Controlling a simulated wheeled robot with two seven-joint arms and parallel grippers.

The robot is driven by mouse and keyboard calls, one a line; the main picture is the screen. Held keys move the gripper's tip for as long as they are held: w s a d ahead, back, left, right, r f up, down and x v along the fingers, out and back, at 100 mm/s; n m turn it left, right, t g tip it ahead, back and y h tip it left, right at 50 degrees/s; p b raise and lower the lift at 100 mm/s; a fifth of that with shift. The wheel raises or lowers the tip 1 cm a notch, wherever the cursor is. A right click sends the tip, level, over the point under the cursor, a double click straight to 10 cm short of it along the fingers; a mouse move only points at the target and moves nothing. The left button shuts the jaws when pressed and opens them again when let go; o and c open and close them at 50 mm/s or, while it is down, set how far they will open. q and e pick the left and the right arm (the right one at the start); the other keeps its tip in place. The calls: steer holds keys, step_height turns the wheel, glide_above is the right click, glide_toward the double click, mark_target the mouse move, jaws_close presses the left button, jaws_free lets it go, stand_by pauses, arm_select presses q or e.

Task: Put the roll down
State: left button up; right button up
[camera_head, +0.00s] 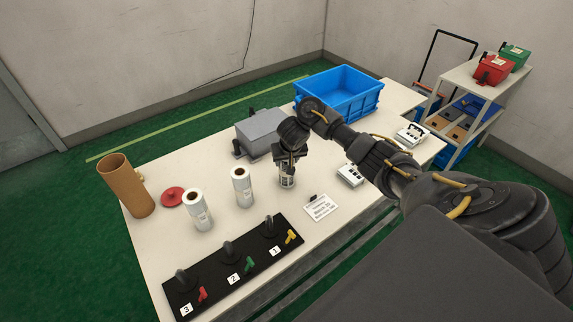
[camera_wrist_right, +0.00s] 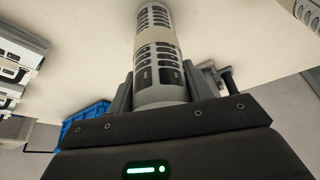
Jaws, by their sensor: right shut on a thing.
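My right gripper (camera_head: 288,163) is shut on a roll (camera_head: 287,181) near the middle of the table. In the right wrist view the held roll (camera_wrist_right: 158,60) is pale with rows of dark printed keys, between the two fingers. I cannot tell whether its lower end touches the table. Two more white rolls with brown cores, one (camera_head: 242,187) near the held roll and one (camera_head: 198,210) further left, stand upright on the white table (camera_head: 160,254). My left gripper is not in view.
A black board (camera_head: 233,264) with numbered pegs and coloured tags lies at the front. A cardboard tube (camera_head: 126,186) and red lid (camera_head: 172,196) are at left. A grey box (camera_head: 258,131) and blue crate (camera_head: 338,92) stand behind; a label card (camera_head: 320,207) and keypads (camera_head: 350,175) lie right.

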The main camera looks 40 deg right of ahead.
steer(key=shift+r, duration=0.1)
steer(key=o, duration=1)
steer(key=shift+f, duration=0.25)
steer(key=shift+p+v, duration=5.65)
steer(key=shift+v, duration=0.65)
steer(key=shift+f, duration=0.1)
